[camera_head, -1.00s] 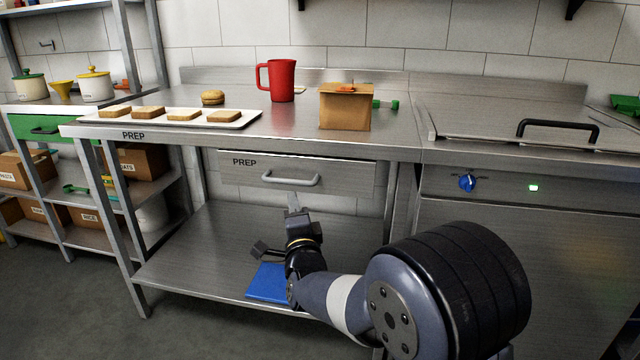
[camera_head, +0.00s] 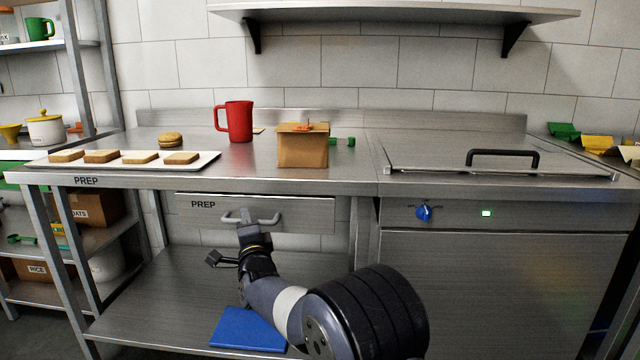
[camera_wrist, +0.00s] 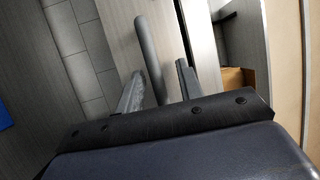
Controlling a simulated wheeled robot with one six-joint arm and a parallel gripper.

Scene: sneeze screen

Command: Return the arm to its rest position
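My arm reaches forward and low toward the drawer marked PREP (camera_head: 305,216) under the steel worktop. My gripper (camera_head: 247,217) is at the drawer's grey bar handle (camera_head: 268,219), partly covering it in the head view. In the wrist view, my gripper (camera_wrist: 160,84) has its two fingers apart. The handle bar (camera_wrist: 148,50) shows between them with gaps on both sides; I cannot tell whether either finger touches it. The drawer looks shut in the head view.
The worktop (camera_head: 340,178) above holds a red mug (camera_head: 239,121), a cardboard box (camera_head: 302,150) and a tray (camera_head: 207,159) of bread slices. A blue board (camera_head: 247,330) lies on the lower shelf beneath my arm. A steel unit (camera_head: 480,290) stands at right.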

